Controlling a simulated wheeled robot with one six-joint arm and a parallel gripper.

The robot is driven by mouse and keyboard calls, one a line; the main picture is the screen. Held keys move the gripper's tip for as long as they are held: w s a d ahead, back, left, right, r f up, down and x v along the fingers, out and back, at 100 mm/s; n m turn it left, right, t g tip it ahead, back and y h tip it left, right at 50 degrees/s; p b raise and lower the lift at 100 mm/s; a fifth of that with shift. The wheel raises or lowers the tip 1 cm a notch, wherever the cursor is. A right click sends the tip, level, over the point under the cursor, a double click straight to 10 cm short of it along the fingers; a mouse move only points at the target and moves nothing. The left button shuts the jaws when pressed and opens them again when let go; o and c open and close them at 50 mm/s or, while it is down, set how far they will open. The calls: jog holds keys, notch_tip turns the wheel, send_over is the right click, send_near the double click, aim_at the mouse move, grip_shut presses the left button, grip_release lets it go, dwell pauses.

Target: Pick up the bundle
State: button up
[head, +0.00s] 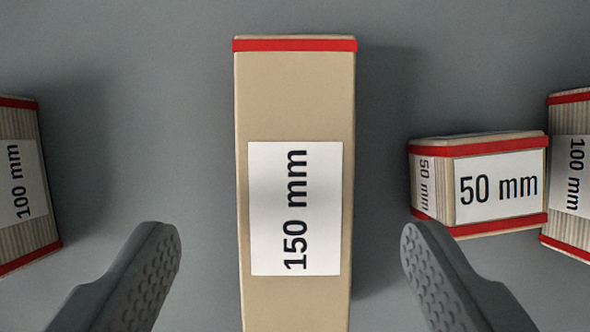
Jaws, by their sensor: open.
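A tall tan bundle (297,100) with a white "150 mm" label and a red band near its far end lies in the middle of the head view. Its near end runs out of the bottom of the picture. My gripper (290,240) is open, with one grey finger on each side of this bundle. Both fingers appear apart from it, and nothing shows held between them. A smaller "50 mm" bundle (497,187) with red bands sits to the right, just beyond the right fingertip.
A "100 mm" bundle (20,190) is cut off at the left edge. Another "100 mm" bundle (572,175) is cut off at the right edge, close beside the "50 mm" one. The grey surface (150,100) is clear left of the middle bundle.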

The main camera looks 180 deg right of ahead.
aim_at(295, 209)
jog(key=x, duration=0.5)
jog(key=shift+s+d+f, duration=0.1)
jog(key=shift+s+f, duration=0.05)
jog(key=shift+s, duration=0.05)
jog(key=c, duration=1.4)
